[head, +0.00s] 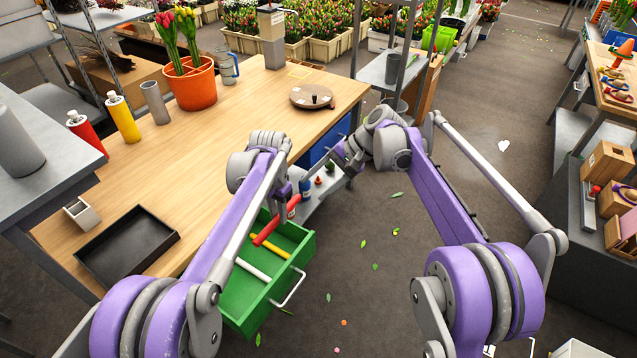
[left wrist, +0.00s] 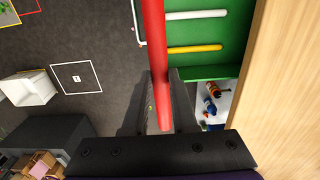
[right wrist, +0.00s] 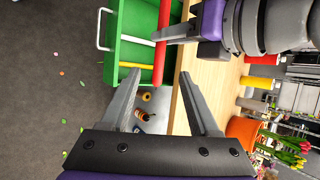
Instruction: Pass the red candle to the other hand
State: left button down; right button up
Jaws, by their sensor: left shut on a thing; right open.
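My left gripper (head: 283,208) is shut on the red candle (head: 266,231), which it holds over the green drawer (head: 309,250). In the left wrist view the red candle (left wrist: 153,60) runs from the top edge down past the fingers. My right gripper (head: 343,158) is open and empty, to the right of and beyond the left gripper in the head view. In the right wrist view its spread fingers (right wrist: 160,85) point toward the red candle (right wrist: 161,40), with a gap between; the left gripper (right wrist: 182,33) comes in from the right.
A white candle (head: 252,268) and a yellow candle (head: 268,247) lie in the open drawer beside the wooden table (head: 200,150). A low shelf with small bottles (head: 305,186) is near the grippers. An orange pot of tulips (head: 192,85) and a round turntable (head: 311,97) stand on the table.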

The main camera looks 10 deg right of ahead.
aim_at(289, 212)
jog(key=x, duration=1.2)
jog(key=shift+c, duration=0.2)
jog(key=shift+r, duration=0.1)
grip_shut()
pick_arm(q)
jog(key=c, duration=0.6)
grip_release()
